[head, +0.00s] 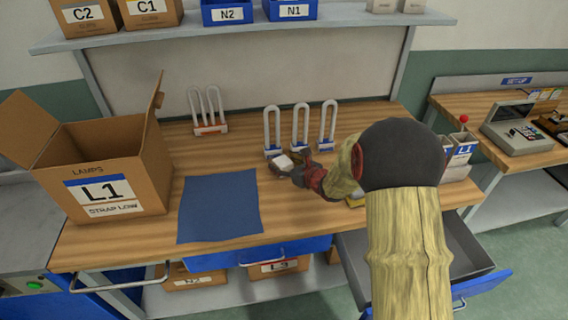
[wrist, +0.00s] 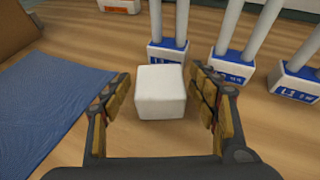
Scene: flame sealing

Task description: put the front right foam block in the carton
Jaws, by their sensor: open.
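A white foam block (wrist: 160,92) rests on the wooden bench between the two fingers of my gripper (wrist: 161,80) in the wrist view. The fingers are spread, with a visible gap to the block on each side. In the head view the block (head: 283,161) shows small beside my gripper (head: 292,169), partly hidden by it. The open carton (head: 104,208), marked LAMPS and L1, stands at the left end of the bench with its flaps up; its inside floor is hidden. I make out only this one foam block on the bench.
Several U-shaped lamps with blue bases (head: 272,151) stand just behind the block. An orange-based lamp (head: 210,129) stands farther back left. A flat blue mat (head: 220,207) lies between carton and block. A grey drawer (head: 463,252) is open below right.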

